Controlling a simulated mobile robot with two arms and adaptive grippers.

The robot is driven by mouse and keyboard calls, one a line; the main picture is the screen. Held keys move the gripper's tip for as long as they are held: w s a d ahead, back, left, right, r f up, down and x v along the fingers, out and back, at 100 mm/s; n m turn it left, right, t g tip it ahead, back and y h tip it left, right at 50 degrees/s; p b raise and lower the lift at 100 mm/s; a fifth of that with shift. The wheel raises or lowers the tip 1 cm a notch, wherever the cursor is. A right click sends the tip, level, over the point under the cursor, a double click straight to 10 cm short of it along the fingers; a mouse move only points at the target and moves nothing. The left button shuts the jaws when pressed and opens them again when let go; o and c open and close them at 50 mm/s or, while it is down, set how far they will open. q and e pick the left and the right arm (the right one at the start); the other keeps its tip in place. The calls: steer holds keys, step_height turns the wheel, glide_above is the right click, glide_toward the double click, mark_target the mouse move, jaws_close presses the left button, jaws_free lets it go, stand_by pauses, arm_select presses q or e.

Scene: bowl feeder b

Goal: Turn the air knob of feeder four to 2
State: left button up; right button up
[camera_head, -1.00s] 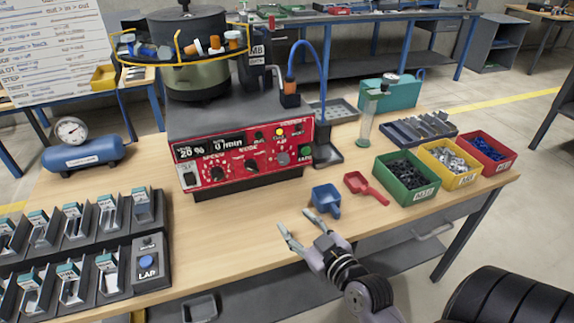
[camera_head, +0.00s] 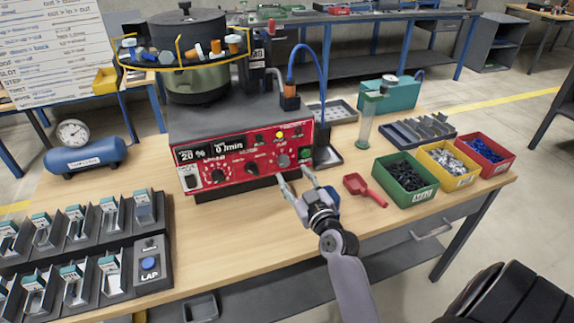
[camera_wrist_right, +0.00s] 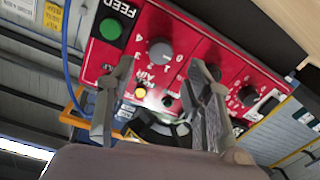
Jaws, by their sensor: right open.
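The feeder's control panel (camera_head: 235,160) is red with several black knobs and a display reading 20 % and 0/min. The air knob (camera_head: 283,160) is a grey round knob near the panel's right end. In the right wrist view the air knob (camera_wrist_right: 160,52) has printed numbers around it and an AIR label; its setting is hard to read. My right gripper (camera_head: 293,178) is open and empty in front of the panel, just below the air knob. In the wrist view its fingertips (camera_wrist_right: 162,66) appear on either side of the knob, apart from it. My left gripper is not in view.
A green feed button (camera_wrist_right: 110,28) sits beside the air knob. Green (camera_head: 406,185), yellow and red bins stand to the right.

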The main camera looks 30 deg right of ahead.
mark_target(285, 163)
steer(key=shift+w+d, duration=0.15)
steer(key=shift+w, duration=0.75)
steer(key=shift+w+d, duration=0.2)
steer(key=shift+w, duration=0.7)
steer(key=shift+w+d, duration=0.15)
steer(key=shift+w, duration=0.75)
steer(key=shift+c, duration=0.2)
jaws_close()
